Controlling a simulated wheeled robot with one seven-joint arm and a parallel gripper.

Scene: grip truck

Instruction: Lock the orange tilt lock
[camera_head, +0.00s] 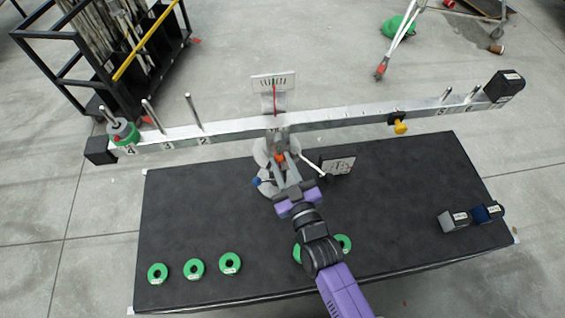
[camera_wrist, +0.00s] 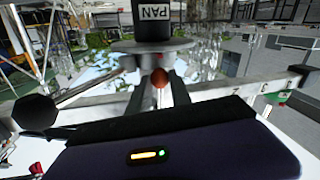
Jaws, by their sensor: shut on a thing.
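The orange tilt lock (camera_head: 280,158) is a small orange knob on the centre mount under the long white beam (camera_head: 345,120). In the wrist view, the orange tilt lock (camera_wrist: 161,77) sits between my two fingers, below a grey disc and a black block marked PAN (camera_wrist: 153,14). My gripper (camera_head: 284,167) reaches in from the front of the table and is shut on the knob; its fingers also show in the wrist view (camera_wrist: 160,88). The fingers hide the knob's sides, and I cannot tell its turned angle.
Several green rings (camera_head: 197,267) lie along the black table's (camera_head: 400,200) front, some partly behind my arm. Dark blocks (camera_head: 453,220) sit at right. A yellow knob (camera_head: 400,127) hangs from the beam.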

